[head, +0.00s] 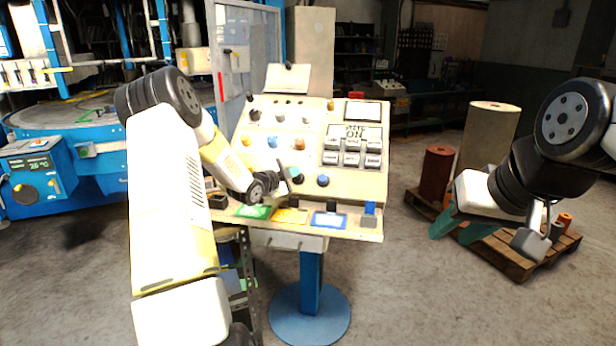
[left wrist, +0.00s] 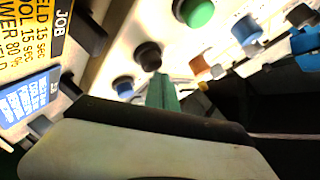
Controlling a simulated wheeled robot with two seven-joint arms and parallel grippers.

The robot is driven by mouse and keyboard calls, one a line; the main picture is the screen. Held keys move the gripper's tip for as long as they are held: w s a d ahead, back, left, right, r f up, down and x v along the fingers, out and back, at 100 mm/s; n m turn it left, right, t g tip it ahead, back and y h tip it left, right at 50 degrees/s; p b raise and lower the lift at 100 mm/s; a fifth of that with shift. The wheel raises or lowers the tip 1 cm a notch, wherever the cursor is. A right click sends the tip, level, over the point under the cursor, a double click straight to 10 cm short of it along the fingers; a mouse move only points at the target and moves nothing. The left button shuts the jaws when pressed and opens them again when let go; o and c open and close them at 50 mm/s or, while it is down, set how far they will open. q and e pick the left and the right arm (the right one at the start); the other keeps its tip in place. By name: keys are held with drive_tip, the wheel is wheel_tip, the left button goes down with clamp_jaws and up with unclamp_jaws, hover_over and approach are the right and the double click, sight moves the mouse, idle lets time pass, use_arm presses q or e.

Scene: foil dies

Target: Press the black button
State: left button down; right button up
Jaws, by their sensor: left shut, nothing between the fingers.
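The black button (left wrist: 148,55) shows in the left wrist view as a round dark cap on the cream control panel (head: 350,185), between a green button (left wrist: 197,12) and a blue button (left wrist: 123,88). My left gripper (head: 286,182) is shut and empty in front of the lower button row in the head view. Its teal fingertips (left wrist: 160,76) end right beside the black button in the wrist view; I cannot tell whether they touch it. In the head view the gripper largely covers that spot. My right gripper (head: 460,229) hangs open and empty, far right of the panel.
The lower blue button (head: 323,180) is close by on the right. A brown button (head: 299,143) and another blue button (head: 272,141) sit above. Coloured cards, including an orange one (head: 291,216), line the lower ledge. A pallet (head: 535,265) with cylinders stands at right.

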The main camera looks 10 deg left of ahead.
use_arm(q)
drive_tip(key=shift+w+f, duration=0.3)
drive_tip(key=shift+f, duration=0.1)
idle(0.7)
idle(0.3)
drive_tip(key=shift+s+r, duration=0.55)
drive_tip(key=shift+r, duration=0.2)
drive_tip(key=s+r, duration=0.1)
drive_tip(key=r, duration=0.1)
drive_tip(key=s+r, duration=0.1)
drive_tip(key=r, duration=0.1)
drive_tip(key=shift+s, duration=0.4)
idle(0.4)
